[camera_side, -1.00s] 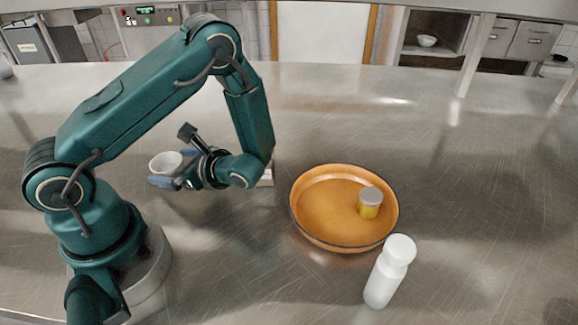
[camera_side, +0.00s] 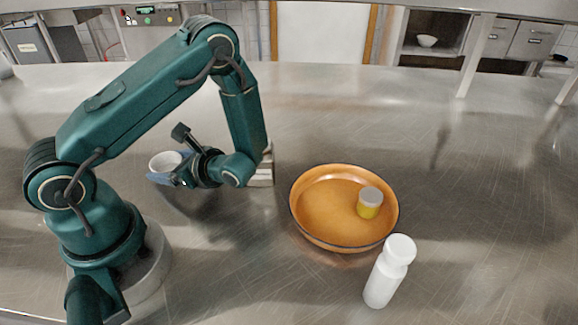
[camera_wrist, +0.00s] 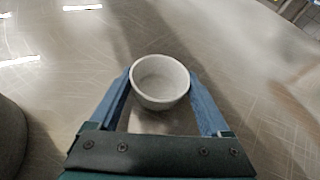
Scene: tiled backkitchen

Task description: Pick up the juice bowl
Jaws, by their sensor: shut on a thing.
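The juice bowl (camera_wrist: 160,84) is a small, white, round cup. In the wrist view it sits upright between my two blue fingers, with its opening facing the camera, and it looks empty. My gripper (camera_wrist: 159,88) is shut on it, one finger against each side. In the side view the bowl (camera_side: 165,163) shows left of my wrist, held at my gripper (camera_side: 166,177). The blue fingers partly hide its lower part there. I cannot tell whether its base touches the counter.
An orange round dish (camera_side: 322,235) holds a small yellow jar with a grey lid (camera_side: 369,203). A white bottle (camera_side: 389,272) stands in front of it. A pale block-like object (camera_side: 262,172) is partly hidden behind my wrist. The metal counter is clear at the back and right.

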